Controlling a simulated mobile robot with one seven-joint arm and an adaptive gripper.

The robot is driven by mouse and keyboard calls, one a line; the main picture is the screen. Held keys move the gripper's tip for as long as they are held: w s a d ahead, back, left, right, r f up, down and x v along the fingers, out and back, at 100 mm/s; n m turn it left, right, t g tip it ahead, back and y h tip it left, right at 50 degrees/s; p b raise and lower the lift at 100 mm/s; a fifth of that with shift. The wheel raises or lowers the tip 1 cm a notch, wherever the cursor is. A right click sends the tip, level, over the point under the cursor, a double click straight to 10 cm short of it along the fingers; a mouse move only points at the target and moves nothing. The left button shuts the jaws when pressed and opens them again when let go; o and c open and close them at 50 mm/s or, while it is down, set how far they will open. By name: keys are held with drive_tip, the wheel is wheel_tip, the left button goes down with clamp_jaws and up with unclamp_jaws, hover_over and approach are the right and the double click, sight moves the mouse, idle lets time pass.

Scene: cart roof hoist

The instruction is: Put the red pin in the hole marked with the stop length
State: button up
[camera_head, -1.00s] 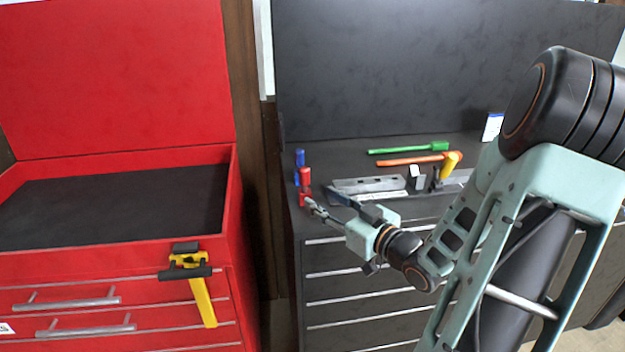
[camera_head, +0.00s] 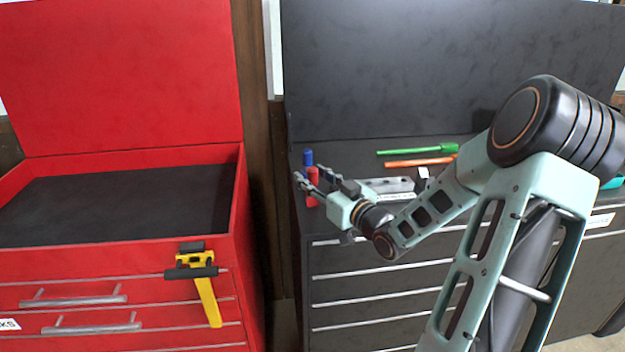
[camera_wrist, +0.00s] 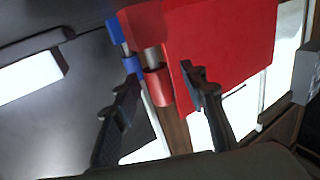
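The red pin (camera_head: 313,175) is at the left end of the black cart top, just in front of a blue pin (camera_head: 308,157). In the wrist view the red pin (camera_wrist: 158,88) shows red parts with a grey section between them. My gripper (camera_head: 312,177) is at the red pin. In the wrist view my gripper (camera_wrist: 160,75) has its fingers apart, one to each side of the pin; whether they touch it I cannot tell. A grey bar with holes (camera_head: 401,184) lies to the right, partly behind my arm. Its markings are too small to read.
A green tool (camera_head: 420,150) and an orange tool (camera_head: 418,162) lie farther back on the cart top. The upright black panel (camera_head: 400,75) stands behind. A red chest (camera_head: 243,190) with a yellow-handled tool (camera_head: 205,300) on its front is to the left.

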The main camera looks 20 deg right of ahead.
drive_tip(key=shift+c, duration=0.4)
clamp_jaws()
